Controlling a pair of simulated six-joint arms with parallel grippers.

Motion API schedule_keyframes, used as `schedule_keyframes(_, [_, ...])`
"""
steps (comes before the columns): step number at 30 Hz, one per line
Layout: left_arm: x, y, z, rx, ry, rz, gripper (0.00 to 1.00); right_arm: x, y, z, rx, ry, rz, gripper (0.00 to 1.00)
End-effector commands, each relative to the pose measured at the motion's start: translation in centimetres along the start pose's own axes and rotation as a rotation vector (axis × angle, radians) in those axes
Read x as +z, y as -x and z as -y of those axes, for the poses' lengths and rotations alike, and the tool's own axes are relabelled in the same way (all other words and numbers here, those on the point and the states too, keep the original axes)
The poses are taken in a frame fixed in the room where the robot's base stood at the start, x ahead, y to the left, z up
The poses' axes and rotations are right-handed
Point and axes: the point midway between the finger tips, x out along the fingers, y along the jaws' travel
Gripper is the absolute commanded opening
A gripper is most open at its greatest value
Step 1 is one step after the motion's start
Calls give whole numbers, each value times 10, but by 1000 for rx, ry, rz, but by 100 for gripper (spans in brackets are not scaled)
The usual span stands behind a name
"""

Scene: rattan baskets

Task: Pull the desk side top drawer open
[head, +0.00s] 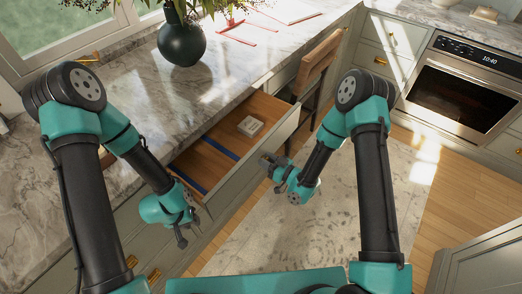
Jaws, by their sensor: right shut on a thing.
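The desk side top drawer (207,160) stands pulled out from under the marble counter, its wooden inside showing. A small white box (250,126) and blue strips (215,146) lie in it. My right gripper (268,163) is at the outer face of the drawer front (250,166), shut on the drawer handle, which it hides. My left gripper (188,235) hangs low near the near end of the drawer front, apart from the handle; its fingers are too small to tell open or shut.
A dark vase (182,44) with flowers stands on the marble counter (130,85). A wooden chair (318,68) stands just beyond the drawer. A patterned rug (335,215) covers open floor to the right. An oven (455,90) is at the back right.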

Motion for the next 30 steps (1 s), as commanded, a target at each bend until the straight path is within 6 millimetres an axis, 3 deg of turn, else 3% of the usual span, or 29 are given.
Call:
schedule_keyframes(6, [0,0,0,0,0,0,32,0,54,0,1,-4,2,0])
schedule_keyframes(18, [0,0,0,0,0,0,32,0,139,0,2,-2,1,0])
schedule_keyframes(24, [0,0,0,0,0,0,32,0,168,0,-1,-1,1,0])
schedule_keyframes(30, [0,0,0,0,0,0,32,0,184,0,-2,0,1,0])
